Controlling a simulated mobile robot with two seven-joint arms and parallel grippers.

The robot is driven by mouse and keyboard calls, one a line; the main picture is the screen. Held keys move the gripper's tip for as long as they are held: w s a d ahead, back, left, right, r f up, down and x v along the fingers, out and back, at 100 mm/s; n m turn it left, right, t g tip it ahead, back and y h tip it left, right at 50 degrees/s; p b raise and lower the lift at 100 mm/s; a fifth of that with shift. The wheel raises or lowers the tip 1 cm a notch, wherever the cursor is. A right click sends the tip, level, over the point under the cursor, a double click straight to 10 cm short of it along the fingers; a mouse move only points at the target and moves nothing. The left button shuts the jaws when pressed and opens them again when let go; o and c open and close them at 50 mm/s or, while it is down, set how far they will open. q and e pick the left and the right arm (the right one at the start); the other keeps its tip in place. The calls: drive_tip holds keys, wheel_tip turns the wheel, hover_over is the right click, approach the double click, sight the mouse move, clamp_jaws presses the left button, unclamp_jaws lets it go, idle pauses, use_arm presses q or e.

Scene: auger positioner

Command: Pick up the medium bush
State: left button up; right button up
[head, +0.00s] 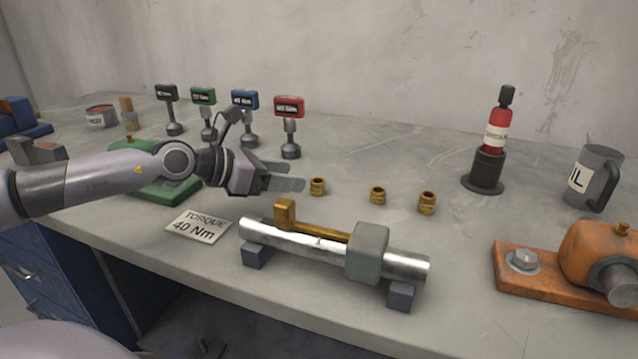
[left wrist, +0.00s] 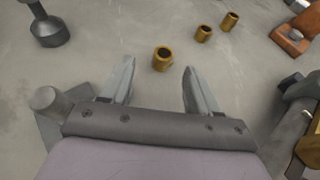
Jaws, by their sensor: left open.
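Three brass bushes stand upright in a row on the bench: a left one (head: 318,187), a middle one (head: 378,195) and a right one (head: 427,203). They are close in size, and I cannot surely tell which is the medium one. My left gripper (head: 286,177) is open and empty, just left of the left bush. In the left wrist view the left bush (left wrist: 162,60) shows just beyond and between the two fingertips (left wrist: 158,70). The middle bush (left wrist: 204,34) and the right bush (left wrist: 229,21) lie farther off to the right. My right gripper is not in view.
A steel shaft (head: 290,238) on blocks, with a grey collar, lies in front of the bushes beside a torque card (head: 199,226). Several torque tools, including a red one (head: 289,107), stand behind my gripper. A red bottle (head: 497,135), mug (head: 594,180) and orange unit (head: 590,255) are right.

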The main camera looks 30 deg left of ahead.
sight(315, 181)
use_arm(q)
drive_tip(key=shift+w+d+f, duration=0.1)
drive_tip(key=shift+w+d, duration=0.05)
drive_tip(key=shift+w, duration=0.15)
drive_tip(key=shift+w, duration=0.1)
drive_tip(key=shift+w+d+f, duration=0.1)
drive_tip(key=shift+w+d, duration=0.05)
drive_tip(key=shift+d, duration=0.05)
drive_tip(key=p+x, duration=0.1)
drive_tip(key=x, duration=0.2)
drive_tip(key=shift+d+f, duration=0.15)
drive_tip(key=shift+d, duration=0.1)
drive_tip(key=shift+w+d+f, duration=0.25)
drive_tip(key=shift+w+f, duration=0.05)
drive_tip(key=shift+w, duration=0.2)
clamp_jaws()
